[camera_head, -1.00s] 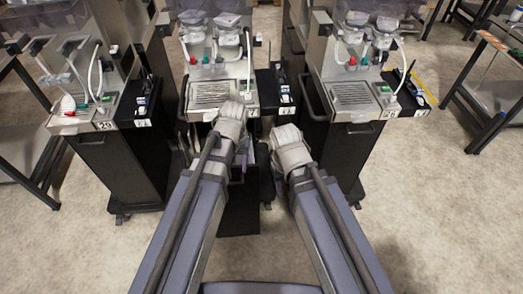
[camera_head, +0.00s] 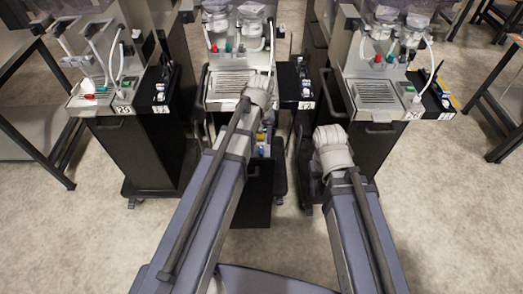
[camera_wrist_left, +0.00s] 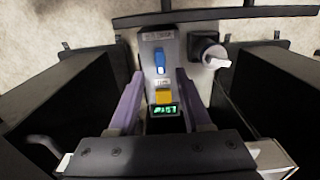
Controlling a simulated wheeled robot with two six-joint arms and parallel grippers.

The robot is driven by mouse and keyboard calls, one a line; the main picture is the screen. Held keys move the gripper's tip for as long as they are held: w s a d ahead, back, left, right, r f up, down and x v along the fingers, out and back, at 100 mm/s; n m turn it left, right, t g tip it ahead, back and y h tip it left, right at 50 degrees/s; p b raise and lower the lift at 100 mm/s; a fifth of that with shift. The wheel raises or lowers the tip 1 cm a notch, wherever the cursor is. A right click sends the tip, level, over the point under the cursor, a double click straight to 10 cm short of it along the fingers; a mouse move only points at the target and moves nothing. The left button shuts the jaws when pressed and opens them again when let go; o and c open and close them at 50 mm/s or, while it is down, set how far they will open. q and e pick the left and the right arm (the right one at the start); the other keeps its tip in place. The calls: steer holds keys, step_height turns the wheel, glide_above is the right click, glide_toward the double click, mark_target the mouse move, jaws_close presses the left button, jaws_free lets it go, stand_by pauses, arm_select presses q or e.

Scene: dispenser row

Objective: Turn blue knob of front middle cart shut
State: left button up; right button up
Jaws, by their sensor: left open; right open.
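The front middle cart (camera_head: 232,82) stands ahead in the head view. In the left wrist view a grey panel low on it carries the blue knob (camera_wrist_left: 160,62), with a yellow part (camera_wrist_left: 163,97) and a lit green display (camera_wrist_left: 164,110) nearer. My left gripper (camera_wrist_left: 160,75) is open, its two purple fingers on either side of the panel. The blue knob lies just past the fingertips, roughly centred between them; I see no contact. In the head view my left wrist hides part of the panel. My right gripper (camera_head: 315,181) is open, low to the right of the middle cart, and partly hidden.
A black round fitting with a white handle (camera_wrist_left: 212,56) sits right of the panel. Dark walls flank the left gripper closely. A left cart (camera_head: 135,150) and a right cart (camera_head: 372,145) stand beside the middle one. The floor (camera_head: 440,220) at the right is clear.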

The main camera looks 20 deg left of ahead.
mark_target(261, 150)
arm_select(q)
step_height(261, 150, down, 5)
steer(key=b, duration=0.4)
steer(key=shift+f, duration=0.2)
jaws_close()
stand_by(0.3)
